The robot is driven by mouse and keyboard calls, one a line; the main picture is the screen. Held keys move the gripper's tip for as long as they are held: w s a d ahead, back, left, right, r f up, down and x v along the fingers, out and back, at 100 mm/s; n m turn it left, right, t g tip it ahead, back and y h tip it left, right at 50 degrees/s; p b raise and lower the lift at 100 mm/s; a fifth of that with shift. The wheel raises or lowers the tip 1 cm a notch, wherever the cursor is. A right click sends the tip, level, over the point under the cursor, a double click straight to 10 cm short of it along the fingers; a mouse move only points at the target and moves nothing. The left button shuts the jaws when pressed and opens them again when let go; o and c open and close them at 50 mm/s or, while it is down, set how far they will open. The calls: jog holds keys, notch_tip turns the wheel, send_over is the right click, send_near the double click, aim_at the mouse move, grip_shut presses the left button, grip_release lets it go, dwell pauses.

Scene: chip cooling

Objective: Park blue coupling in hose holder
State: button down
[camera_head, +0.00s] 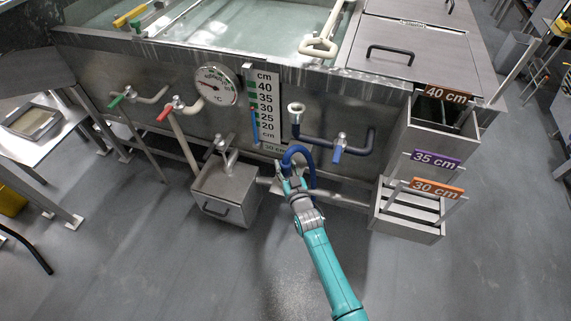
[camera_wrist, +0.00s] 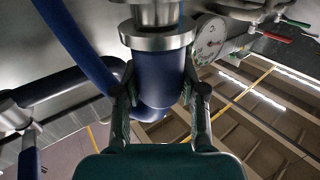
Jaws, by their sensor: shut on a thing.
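My gripper (camera_head: 290,178) is low in front of the tank, at the blue hose. In the wrist view its two fingers (camera_wrist: 160,95) are shut on the blue coupling (camera_wrist: 157,72), a thick blue cylinder between them. A wide metal collar (camera_wrist: 157,40) sits at the coupling's far end; I cannot tell whether it belongs to the coupling. The blue hose (camera_head: 297,150) arches over beside my gripper, and it curves at the left of the wrist view (camera_wrist: 75,40). A cup-shaped metal fitting (camera_head: 296,108) stands above, on the tank front; I cannot tell whether it is the hose holder.
A blue-handled valve (camera_head: 339,147) and dark blue pipe are right of the hose. A metal box (camera_head: 226,191) stands left of my gripper. The floor in front (camera_head: 200,275) is clear.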

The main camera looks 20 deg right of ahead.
jog(key=shift+f, duration=0.65)
jog(key=c, duration=0.6)
grip_release()
jog(key=shift+f, duration=0.1)
jog(key=shift+s, duration=0.1)
jog(key=s, duration=1.2)
